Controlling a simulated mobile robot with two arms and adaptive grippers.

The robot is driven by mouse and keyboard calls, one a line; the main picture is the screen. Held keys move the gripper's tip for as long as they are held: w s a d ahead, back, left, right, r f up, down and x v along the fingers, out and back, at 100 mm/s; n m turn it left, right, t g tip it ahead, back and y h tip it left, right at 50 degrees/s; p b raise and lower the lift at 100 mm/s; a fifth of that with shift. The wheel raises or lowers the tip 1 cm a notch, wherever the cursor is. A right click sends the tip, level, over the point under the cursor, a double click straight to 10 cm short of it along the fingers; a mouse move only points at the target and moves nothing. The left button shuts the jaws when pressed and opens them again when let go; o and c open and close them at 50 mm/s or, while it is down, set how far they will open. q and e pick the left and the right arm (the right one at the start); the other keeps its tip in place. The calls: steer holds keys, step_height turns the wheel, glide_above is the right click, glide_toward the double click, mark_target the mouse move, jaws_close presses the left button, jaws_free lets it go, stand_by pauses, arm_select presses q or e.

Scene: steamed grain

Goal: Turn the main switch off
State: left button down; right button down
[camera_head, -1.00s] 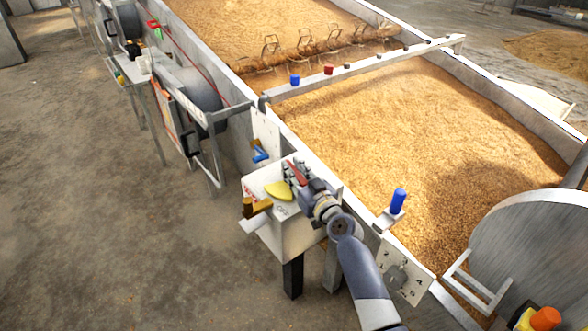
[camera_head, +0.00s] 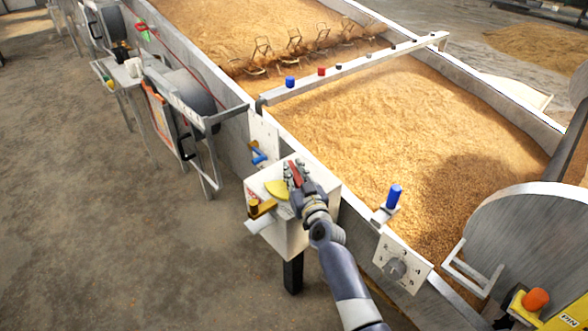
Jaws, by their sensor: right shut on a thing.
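A white switch box (camera_head: 290,235) stands at the near left side of the grain trough. On its top are a red lever (camera_head: 295,174) and a yellow rounded plate (camera_head: 277,189). My right gripper (camera_head: 298,181) is over the box top, at the red lever, and is shut on it. The fingers cover part of the lever, so the exact contact is hidden. My right arm reaches in from the bottom. My left gripper is not in view.
A brown-orange handle (camera_head: 262,207) sticks out at the box's left. A dial panel (camera_head: 397,268) and a blue knob (camera_head: 394,197) are to the right. A crossbar (camera_head: 355,67) spans the trough.

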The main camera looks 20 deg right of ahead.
stand_by(0.3)
steer(key=c, duration=1.4)
jaws_free()
steer(key=shift+c, duration=0.2)
steer(key=shift+s, duration=0.15)
steer(key=s, duration=1.1)
steer(key=shift+s, duration=0.35)
steer(key=shift+d, duration=0.1)
